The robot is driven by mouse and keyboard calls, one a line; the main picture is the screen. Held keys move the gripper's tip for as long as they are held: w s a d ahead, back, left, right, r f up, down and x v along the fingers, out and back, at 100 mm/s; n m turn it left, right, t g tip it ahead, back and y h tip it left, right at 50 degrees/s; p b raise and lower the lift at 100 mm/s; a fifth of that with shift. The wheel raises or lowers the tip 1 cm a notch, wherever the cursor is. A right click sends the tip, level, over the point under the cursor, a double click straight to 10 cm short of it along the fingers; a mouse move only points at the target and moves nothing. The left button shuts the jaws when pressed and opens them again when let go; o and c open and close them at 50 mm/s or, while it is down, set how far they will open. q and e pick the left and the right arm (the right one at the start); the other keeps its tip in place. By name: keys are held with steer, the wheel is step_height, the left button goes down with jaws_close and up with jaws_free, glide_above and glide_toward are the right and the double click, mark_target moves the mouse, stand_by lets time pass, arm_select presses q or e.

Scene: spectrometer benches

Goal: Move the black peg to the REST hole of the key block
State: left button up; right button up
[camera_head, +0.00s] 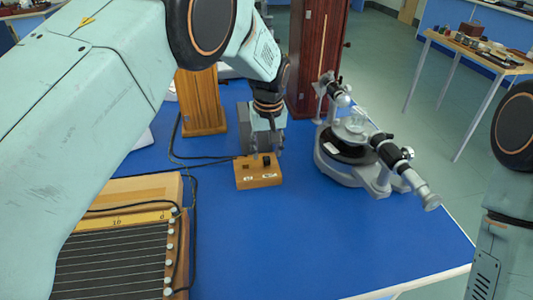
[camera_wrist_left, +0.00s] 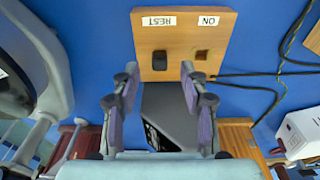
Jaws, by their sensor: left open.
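The wooden key block (camera_head: 259,181) lies on the blue bench top. It also shows upside down in the left wrist view (camera_wrist_left: 180,32), with its REST label (camera_wrist_left: 159,21) and ON label (camera_wrist_left: 208,21). The black peg (camera_head: 266,160) stands upright at the right-hand hole in the head view. In the left wrist view the peg (camera_wrist_left: 159,60) is at the REST side, and the square hole (camera_wrist_left: 202,54) by ON is empty. My left gripper (camera_wrist_left: 160,76) is open, its fingertips apart on either side of the peg, not visibly touching it. My right gripper is out of view.
A grey spectrometer (camera_head: 360,150) stands to the right of the block. A wooden box (camera_head: 201,100) and a dark red cabinet (camera_head: 312,60) stand behind. Black cables (camera_head: 190,160) run to the left. The front right bench top is clear.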

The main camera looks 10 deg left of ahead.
arm_select(q)
step_height(320, 180, up, 10)
steer(key=s, duration=0.1)
steer(key=shift+d+f, duration=0.2)
steer(key=shift+d, duration=0.05)
steer(key=shift+s, duration=0.1)
